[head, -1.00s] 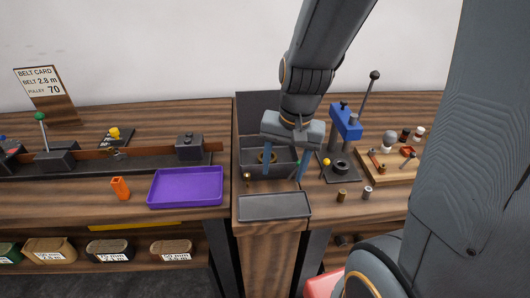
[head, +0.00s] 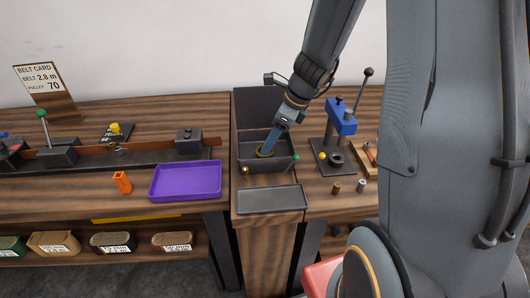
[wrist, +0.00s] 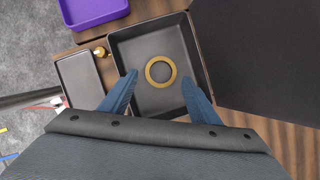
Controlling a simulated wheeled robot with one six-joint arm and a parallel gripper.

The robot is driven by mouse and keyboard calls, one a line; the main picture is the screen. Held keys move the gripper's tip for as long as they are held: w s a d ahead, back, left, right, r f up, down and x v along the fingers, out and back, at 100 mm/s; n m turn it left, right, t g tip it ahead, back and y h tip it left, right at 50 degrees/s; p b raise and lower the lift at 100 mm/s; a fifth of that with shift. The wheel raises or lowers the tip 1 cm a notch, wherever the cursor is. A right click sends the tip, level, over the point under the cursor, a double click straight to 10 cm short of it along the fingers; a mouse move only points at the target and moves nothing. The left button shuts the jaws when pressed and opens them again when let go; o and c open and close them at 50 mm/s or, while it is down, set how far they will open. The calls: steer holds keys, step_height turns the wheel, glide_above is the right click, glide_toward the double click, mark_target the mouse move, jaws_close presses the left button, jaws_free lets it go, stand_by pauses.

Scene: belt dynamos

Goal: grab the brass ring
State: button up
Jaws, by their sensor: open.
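The brass ring (wrist: 149,72) lies flat on the floor of a dark grey open bin (wrist: 123,47). In the head view the ring (head: 259,153) is partly hidden by my gripper's fingers. My gripper (head: 266,150) reaches down into the bin (head: 246,163) from above. In the wrist view its two blue fingers (wrist: 160,82) are spread apart, with the ring ahead of and between their tips. Nothing is held. I cannot tell from the head view whether a finger touches the ring.
A purple tray (head: 186,182) is to the left. A blue press (head: 341,122) stands to the right. A dark panel (head: 258,107) rises behind the bin.

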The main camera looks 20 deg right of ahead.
mark_target(258, 156)
steer(key=shift+x, duration=2.2)
steer(key=c, duration=0.9)
steer(key=shift+d+r, duration=0.1)
